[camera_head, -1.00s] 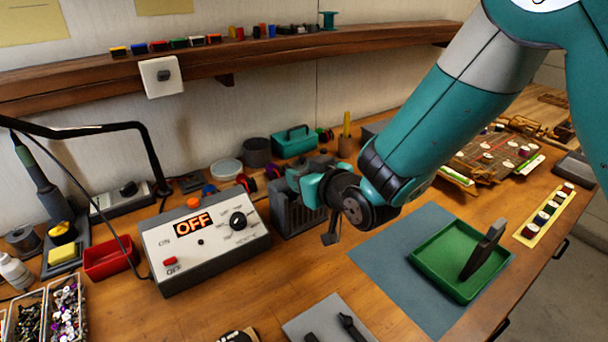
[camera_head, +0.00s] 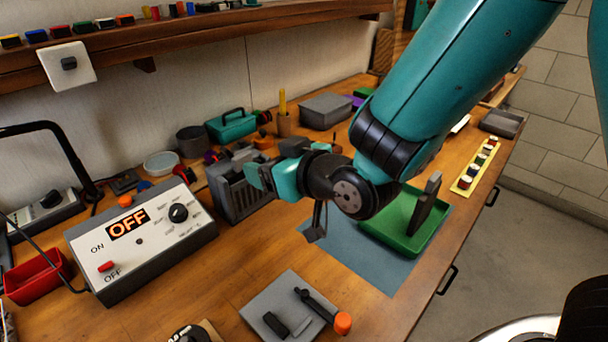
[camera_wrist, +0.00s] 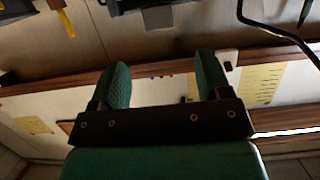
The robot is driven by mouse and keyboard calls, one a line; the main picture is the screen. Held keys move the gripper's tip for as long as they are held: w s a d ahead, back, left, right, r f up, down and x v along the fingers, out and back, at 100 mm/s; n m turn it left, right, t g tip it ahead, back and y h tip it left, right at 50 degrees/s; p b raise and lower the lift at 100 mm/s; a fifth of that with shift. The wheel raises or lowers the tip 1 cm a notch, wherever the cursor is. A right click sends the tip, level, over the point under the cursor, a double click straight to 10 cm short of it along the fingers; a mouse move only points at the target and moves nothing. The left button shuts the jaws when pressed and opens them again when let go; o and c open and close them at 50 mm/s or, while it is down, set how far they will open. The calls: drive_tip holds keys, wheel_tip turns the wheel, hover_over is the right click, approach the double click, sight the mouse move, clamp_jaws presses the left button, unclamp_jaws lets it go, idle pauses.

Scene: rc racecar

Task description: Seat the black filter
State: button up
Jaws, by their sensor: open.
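My gripper (camera_head: 258,178) is open above the left-middle of the bench, by a grey slotted box (camera_head: 232,190). In the wrist view my gripper (camera_wrist: 163,78) has two green fingers spread apart with nothing between them. A yellow strip (camera_head: 463,187) at the right edge of the bench holds several small round pieces, some dark; I cannot tell whether one is the black filter. No seat for it is clearly identifiable. My arm hides part of the bench behind it.
A control box (camera_head: 140,240) reading OFF stands at the left. A green tray (camera_head: 375,236) with a tilted dark block (camera_head: 424,204) lies on a blue mat (camera_head: 345,262). A grey plate (camera_head: 262,304) with tools lies in front. Bare wood lies between the box and mat.

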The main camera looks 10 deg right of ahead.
drive_tip(key=b+v, duration=0.8)
drive_tip(key=b, duration=0.3)
drive_tip(key=shift+r, duration=0.15)
drive_tip(key=shift+s+d, duration=0.1)
drive_tip(key=s+d+g+h+p, duration=0.4)
drive_tip(key=s+d+g+p, duration=0.1)
drive_tip(key=s+g+p, duration=0.5)
drive_tip(key=s+g, duration=0.2)
drive_tip(key=s, duration=0.2)
drive_tip(key=shift+d+r+p, duration=0.15)
drive_tip(key=shift+r+p, duration=0.15)
drive_tip(key=shift+r, duration=0.05)
